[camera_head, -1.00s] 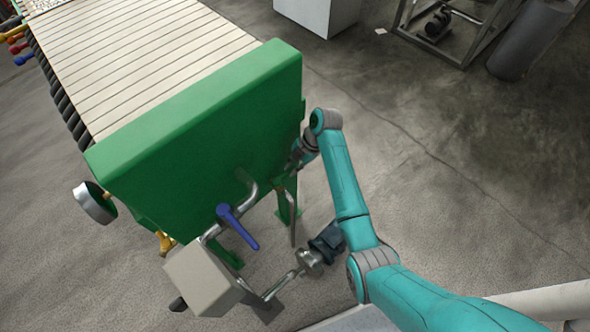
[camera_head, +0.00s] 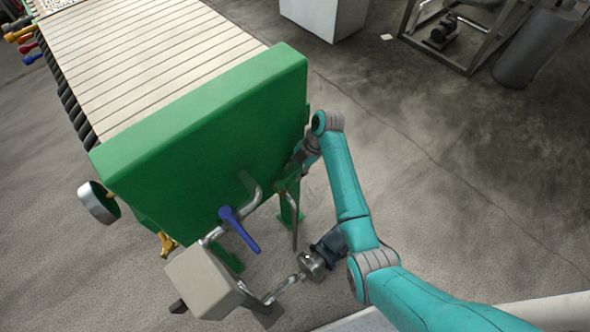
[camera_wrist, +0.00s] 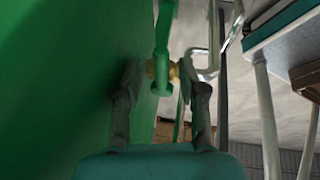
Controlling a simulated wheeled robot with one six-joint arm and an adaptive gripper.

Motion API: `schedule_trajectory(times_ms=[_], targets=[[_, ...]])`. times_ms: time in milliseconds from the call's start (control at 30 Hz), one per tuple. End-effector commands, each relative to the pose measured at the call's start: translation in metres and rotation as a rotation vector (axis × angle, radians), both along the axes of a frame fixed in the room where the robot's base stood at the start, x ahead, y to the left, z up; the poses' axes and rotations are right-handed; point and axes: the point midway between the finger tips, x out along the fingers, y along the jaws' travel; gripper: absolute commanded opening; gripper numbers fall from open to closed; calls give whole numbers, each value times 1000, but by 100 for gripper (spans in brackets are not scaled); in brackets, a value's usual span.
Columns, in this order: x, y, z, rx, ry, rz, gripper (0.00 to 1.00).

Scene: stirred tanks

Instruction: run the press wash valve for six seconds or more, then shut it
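A valve with a green lever handle (camera_wrist: 163,45) and a brass body (camera_wrist: 173,70) stands right in front of my gripper (camera_wrist: 160,78) in the wrist view. My gripper's two dark fingers are apart, one on each side of the handle's lower end; contact cannot be told. In the head view my gripper (camera_head: 297,160) is beside the right end of the green press plate (camera_head: 210,145), partly hidden by my arm and the plate. A valve with a blue lever (camera_head: 238,229) sits on a pipe in front of the plate. No label shows which is the wash valve.
A beige box (camera_head: 204,282) and bent pipes stand in front of the press. A round gauge (camera_head: 98,202) is at its left. The green plate wall (camera_wrist: 50,90) runs close along my gripper's left.

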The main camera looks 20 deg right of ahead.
Motion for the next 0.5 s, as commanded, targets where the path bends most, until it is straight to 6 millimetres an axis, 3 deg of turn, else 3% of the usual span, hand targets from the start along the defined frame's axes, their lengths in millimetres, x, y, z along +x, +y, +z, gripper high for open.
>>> schedule_trajectory(times_ms=[233,500], targets=[[1,-4,9,0,-2,-1,41],[0,-22,46,0,-2,-2,41]])
